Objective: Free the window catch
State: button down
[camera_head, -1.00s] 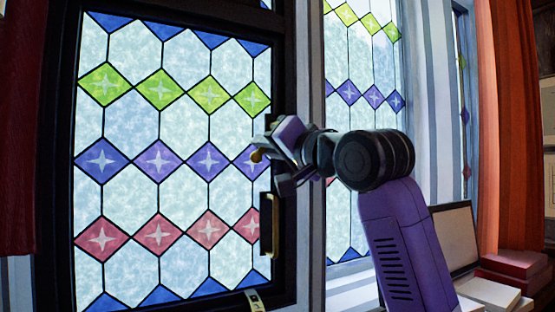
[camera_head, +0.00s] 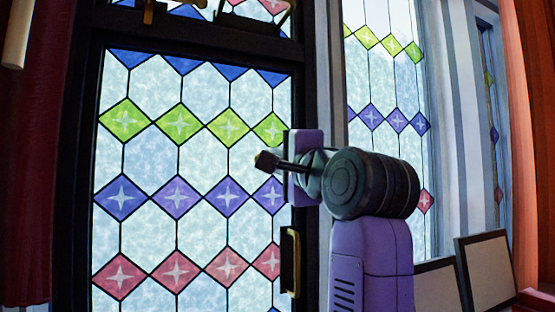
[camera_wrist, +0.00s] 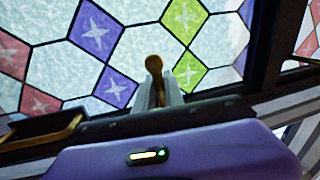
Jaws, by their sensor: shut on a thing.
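The tall dark-framed window (camera_head: 84,180) has patterned glass with green, purple and red diamonds. My gripper (camera_head: 275,163) is at the frame's right side, its fingers pointing left. In the wrist view my gripper (camera_wrist: 160,90) is shut on a small brass knob, the window catch (camera_wrist: 154,64), whose rounded end sticks out beyond the fingertips. In the head view the catch (camera_head: 263,159) shows only as a dull tip at the finger ends. The fingers hide the rest of it, so I cannot tell whether it is still fixed to the frame.
A dark plate with a brass edge (camera_head: 290,262) sits on the frame below my gripper; it also shows at left in the wrist view (camera_wrist: 42,132). More brass fittings (camera_head: 148,11) are on the upper crossbar. Framed boards (camera_head: 487,270) and an orange curtain (camera_head: 535,140) stand at right.

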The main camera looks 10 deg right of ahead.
jog(key=shift+r+m, duration=0.1)
jog(key=shift+m, duration=0.3)
jog(key=c, duration=1.7)
grip_release()
jog(key=b+v, duration=0.2)
jog(key=v, duration=0.5)
jog(key=shift+s+d+b, duration=0.1)
jog(key=shift+s+b, duration=0.25)
